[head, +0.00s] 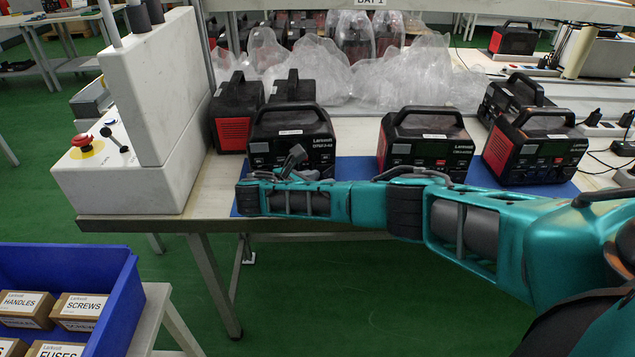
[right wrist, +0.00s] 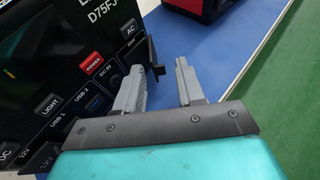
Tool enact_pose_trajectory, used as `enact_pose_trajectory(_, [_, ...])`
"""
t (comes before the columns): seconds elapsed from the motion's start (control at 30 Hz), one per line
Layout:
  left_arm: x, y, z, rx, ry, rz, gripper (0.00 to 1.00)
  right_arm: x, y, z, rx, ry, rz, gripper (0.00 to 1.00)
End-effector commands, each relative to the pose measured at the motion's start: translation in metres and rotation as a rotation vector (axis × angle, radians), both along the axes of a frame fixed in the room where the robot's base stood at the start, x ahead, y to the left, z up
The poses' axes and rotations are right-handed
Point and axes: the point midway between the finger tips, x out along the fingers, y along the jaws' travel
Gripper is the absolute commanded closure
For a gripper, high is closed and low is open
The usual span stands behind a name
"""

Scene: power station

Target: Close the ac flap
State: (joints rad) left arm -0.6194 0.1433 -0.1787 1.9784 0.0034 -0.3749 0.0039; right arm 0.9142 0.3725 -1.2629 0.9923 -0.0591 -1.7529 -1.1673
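The power station (head: 270,125) is black with a carry handle and stands at the front of the table, behind my right gripper (head: 294,160). Its front panel (right wrist: 70,75) fills the left of the right wrist view, with AC, POWER, LIGHT, USB and DC IN labels. The ac flap (right wrist: 154,54) is a small black piece standing out from the panel below the AC button. My right gripper (right wrist: 163,65) is open, its grey fingers apart and nothing held between them. The flap is just beyond the left fingertip; I cannot tell whether they touch. My left gripper is not in view.
A second power station (head: 425,138) stands to the right on the blue mat (head: 347,168), with others around it. A white machine (head: 150,110) with a red button stands at the left. Plastic-wrapped units (head: 350,65) line the back. A blue bin (head: 105,262) holds boxes.

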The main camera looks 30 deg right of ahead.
Motion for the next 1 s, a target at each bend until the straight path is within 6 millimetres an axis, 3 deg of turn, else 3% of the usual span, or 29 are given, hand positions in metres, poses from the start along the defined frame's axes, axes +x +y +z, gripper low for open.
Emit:
enact_pose_trajectory(0.17, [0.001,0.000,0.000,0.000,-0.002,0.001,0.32,0.000,0.000,0.000,0.000,0.000,0.000,0.62])
enact_pose_trajectory(0.57, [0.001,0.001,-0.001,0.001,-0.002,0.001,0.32,0.000,0.000,0.000,0.000,0.000,0.000,1.00])
enact_pose_trajectory(0.83, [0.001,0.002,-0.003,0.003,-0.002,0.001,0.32,0.001,0.001,-0.001,0.000,0.000,-0.007,1.00])
enact_pose_trajectory(1.0, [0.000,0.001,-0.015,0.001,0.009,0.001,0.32,0.007,0.003,-0.003,0.000,-0.004,-0.074,1.00])
